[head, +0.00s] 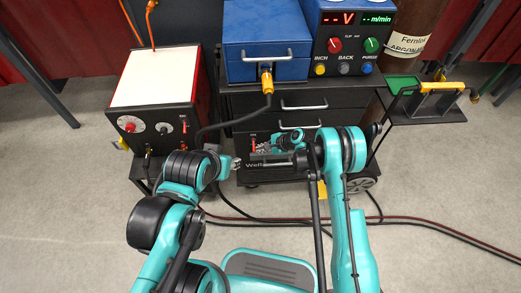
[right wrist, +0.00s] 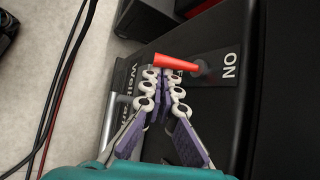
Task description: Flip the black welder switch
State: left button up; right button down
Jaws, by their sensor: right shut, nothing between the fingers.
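The black welder (head: 242,175) sits low at the front of the cabinet stack, with partly hidden white lettering on its face. Its switch is a red lever (right wrist: 178,62) on a dark plate in the right wrist view. The lever points left from its round pivot, away from the white "ON" label (right wrist: 229,65). My right gripper (head: 262,148) is in front of the welder. In the right wrist view its shut, empty fingertips (right wrist: 160,74) are right beside the lever's free end; I cannot tell whether they touch.
A red-sided box (head: 155,78) with dials stands at the left. A blue unit (head: 265,40) and a display panel (head: 348,45) sit above black drawers (head: 303,103). Cables (head: 420,222) cross the floor. A grey handle (right wrist: 112,120) is beside the right fingers.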

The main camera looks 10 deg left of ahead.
jog(key=shift+s+r, duration=0.15)
jog(key=shift+r, duration=1.35)
